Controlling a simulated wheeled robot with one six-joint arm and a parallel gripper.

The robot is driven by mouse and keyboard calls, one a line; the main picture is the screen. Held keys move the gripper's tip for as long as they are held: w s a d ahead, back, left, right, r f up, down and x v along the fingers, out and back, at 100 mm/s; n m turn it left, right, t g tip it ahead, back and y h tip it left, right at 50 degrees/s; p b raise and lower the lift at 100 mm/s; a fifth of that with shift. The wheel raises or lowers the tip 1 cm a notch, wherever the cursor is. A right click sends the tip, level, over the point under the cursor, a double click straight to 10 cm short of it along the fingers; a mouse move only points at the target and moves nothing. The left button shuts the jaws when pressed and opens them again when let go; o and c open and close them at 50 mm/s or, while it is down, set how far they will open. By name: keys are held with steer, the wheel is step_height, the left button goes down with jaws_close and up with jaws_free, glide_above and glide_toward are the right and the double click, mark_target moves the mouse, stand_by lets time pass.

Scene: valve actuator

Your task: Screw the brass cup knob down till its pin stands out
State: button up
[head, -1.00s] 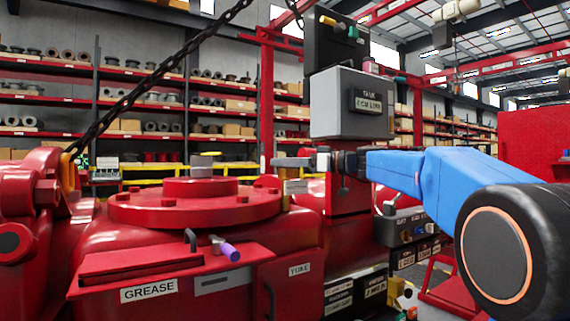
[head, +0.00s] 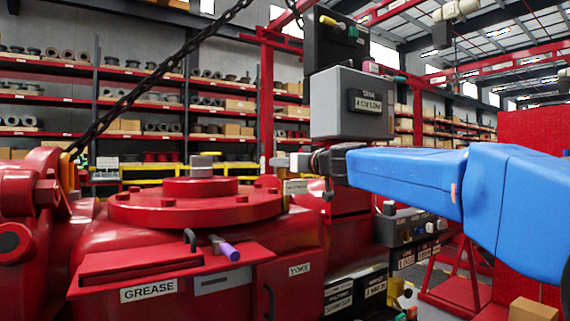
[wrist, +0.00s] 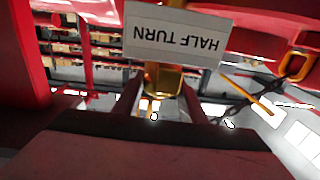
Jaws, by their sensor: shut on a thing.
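The brass cup knob (wrist: 165,84) shows in the wrist view just below a white HALF TURN label (wrist: 178,38), which reads upside down there. My gripper (wrist: 160,98) has one dark finger on each side of the knob and is shut on it. The knob's far end and any pin are hidden from view. In the head view my gripper (head: 292,162) is at the left end of my blue arm, beside the red actuator housing. The knob cannot be made out there. A small white label (head: 295,187) sits just below my gripper.
A round red flanged cover (head: 190,208) with bolts lies left of my gripper. A grey box (head: 352,120) stands just above my wrist. A chain (head: 150,80) slants across the upper left. A purple-handled lever (head: 228,250) sticks out in front.

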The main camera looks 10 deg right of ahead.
steer(key=shift+m+t+h, duration=0.3)
steer(key=shift+m+h, duration=0.4)
steer(key=shift+h, duration=0.3)
steer(key=o, duration=1.1)
steer(key=shift+c, duration=0.2)
steer(key=v, duration=1.7)
steer(key=shift+s, duration=0.15)
